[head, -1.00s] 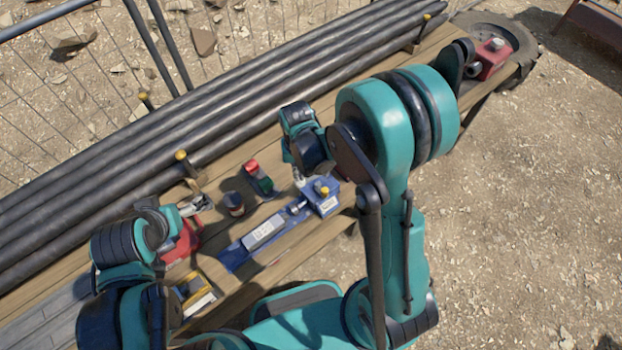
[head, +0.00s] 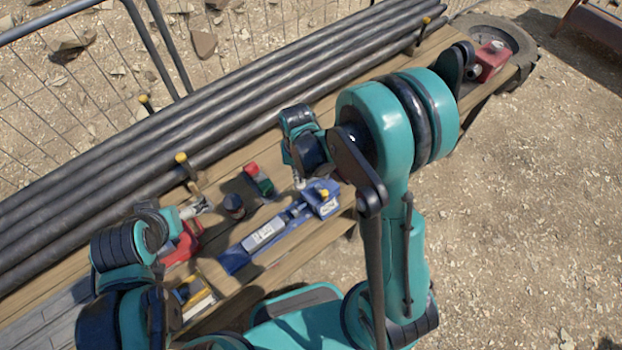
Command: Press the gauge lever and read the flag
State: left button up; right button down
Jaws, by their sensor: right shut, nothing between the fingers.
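A blue box with a yellow knob (head: 322,197) stands at the right end of a long blue base (head: 235,260) on the plank bench. A grey-white cylinder with a label (head: 264,234) lies along that base. I cannot make out for sure which part is the lever, and no flag is readable. My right gripper (head: 299,184) is shut and empty, pointing down just left of the blue box's top. Whether it touches the box I cannot tell. My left gripper (head: 197,208) is over the bench to the left, near a red object (head: 184,246); its jaw opening is unclear.
A red and green block (head: 259,180) and a dark cup (head: 234,206) stand behind the blue base. Black pipes (head: 230,110) lie along the back of the bench. A yellow item (head: 192,295) is at the front left. A red vice-like object (head: 489,60) sits at the far right.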

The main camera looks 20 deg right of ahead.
aim_at(300, 185)
jog(key=shift+f, duration=0.15)
jog(key=shift+f+b, duration=2.65)
jog(key=shift+b, duration=0.05)
jog(key=shift+r, duration=0.15)
notch_tip(300, 185, up, 11)
jog(key=p, duration=0.8)
